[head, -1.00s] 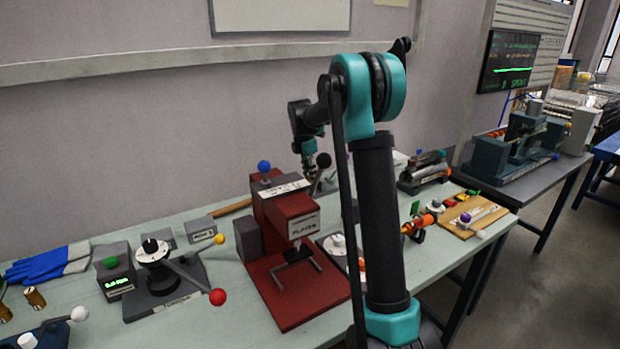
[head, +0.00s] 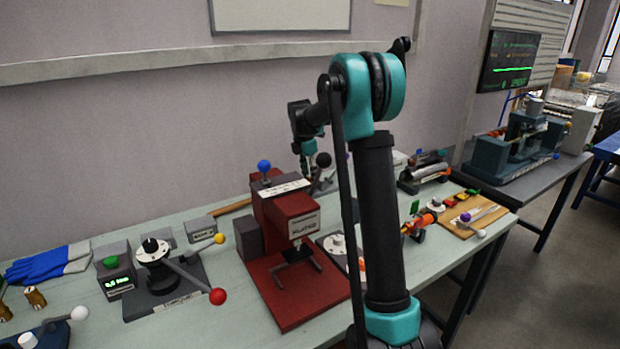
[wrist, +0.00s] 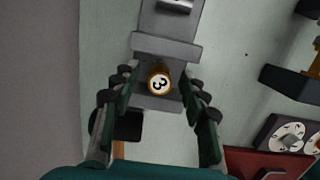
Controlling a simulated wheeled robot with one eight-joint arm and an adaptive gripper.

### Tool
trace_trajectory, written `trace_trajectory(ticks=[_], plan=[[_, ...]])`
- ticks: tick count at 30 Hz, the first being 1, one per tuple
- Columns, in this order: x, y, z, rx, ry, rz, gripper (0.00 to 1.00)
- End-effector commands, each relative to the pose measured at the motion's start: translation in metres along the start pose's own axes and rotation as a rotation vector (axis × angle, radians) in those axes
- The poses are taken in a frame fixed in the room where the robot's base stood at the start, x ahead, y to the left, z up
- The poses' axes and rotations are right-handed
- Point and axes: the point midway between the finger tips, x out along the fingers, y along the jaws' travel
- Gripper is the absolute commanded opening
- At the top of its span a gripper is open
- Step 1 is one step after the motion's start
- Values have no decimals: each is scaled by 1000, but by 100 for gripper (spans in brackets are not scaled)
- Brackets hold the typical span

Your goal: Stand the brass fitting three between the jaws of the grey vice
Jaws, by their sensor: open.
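The brass fitting three (wrist: 159,82) shows its round end face with a "3" towards the wrist camera, so it looks upright. It is at the grey vice (wrist: 166,46), with a grey jaw block above it in the picture and a grey part below it. I cannot tell whether it touches either. My gripper (wrist: 158,77) is open, with one finger on each side of the fitting and visible gaps. In the head view my gripper (head: 306,160) is beyond the red press. The fitting cannot be made out there.
The red press (head: 285,215) stands in front of my gripper in the head view. A grey lever device (head: 165,285) and brass fittings (head: 35,298) are at left. A wooden board (head: 470,222) with small parts is at right. Bench around the vice is partly clear.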

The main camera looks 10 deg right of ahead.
Motion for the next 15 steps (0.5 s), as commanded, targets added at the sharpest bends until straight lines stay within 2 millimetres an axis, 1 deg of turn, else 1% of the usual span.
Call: trace_trajectory(ticks=[5, 12, 15], plan=[[-29, 0, 0, -1, 0, 0, 44], [-79, 0, 0, -1, 0, 0, 44], [-94, 0, 0, -1, 0, 0, 44]])
